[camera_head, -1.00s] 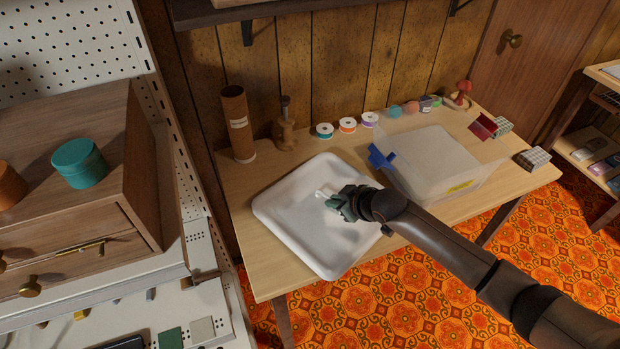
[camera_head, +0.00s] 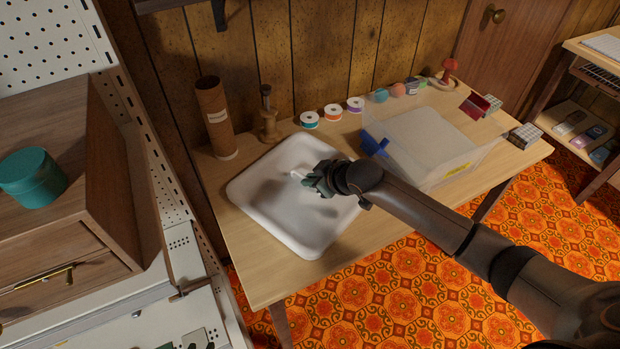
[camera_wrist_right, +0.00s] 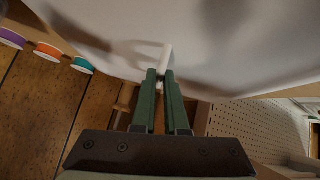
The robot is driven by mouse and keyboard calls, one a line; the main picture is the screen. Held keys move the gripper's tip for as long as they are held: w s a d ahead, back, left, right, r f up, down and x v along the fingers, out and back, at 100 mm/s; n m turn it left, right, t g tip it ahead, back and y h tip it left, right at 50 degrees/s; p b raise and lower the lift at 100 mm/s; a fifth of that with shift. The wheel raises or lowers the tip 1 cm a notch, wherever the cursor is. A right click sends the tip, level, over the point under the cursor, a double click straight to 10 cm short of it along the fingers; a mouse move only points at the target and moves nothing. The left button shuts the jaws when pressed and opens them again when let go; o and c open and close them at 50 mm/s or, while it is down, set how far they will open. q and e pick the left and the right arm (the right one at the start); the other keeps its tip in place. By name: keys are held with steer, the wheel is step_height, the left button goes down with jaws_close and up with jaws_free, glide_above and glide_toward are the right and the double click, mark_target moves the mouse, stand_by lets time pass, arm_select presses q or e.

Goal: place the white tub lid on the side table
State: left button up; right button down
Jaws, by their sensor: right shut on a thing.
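The white tub lid (camera_head: 275,205) is a broad, shallow white panel with rounded corners. In the head view it appears over the left part of the wooden side table (camera_head: 255,280), left of the clear tub. I cannot tell whether it touches the tabletop. My right gripper (camera_head: 305,177) is shut on the small white handle at the lid's middle. The right wrist view shows the green fingers (camera_wrist_right: 161,80) closed around this handle (camera_wrist_right: 166,56), with the lid's white surface beyond. My left gripper is not in view.
The clear tub (camera_head: 430,150) with a blue latch stands right of the lid. A brown cardboard tube (camera_head: 215,120), a wooden figure-like stand (camera_head: 268,120) and several thread spools (camera_head: 333,111) line the table's back. A wooden drawer cabinet (camera_head: 105,190) is at left.

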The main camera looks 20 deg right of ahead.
steer(key=shift+w, duration=0.1)
steer(key=c, duration=0.9)
jaws_free()
steer(key=shift+f, duration=0.1)
steer(key=shift+c, duration=0.2)
steer(key=shift+r, duration=0.3)
steer(key=p+v, duration=0.2)
steer(key=v, duration=0.9)
steer(key=shift+s, duration=0.35)
steer(key=shift+d+r, duration=0.15)
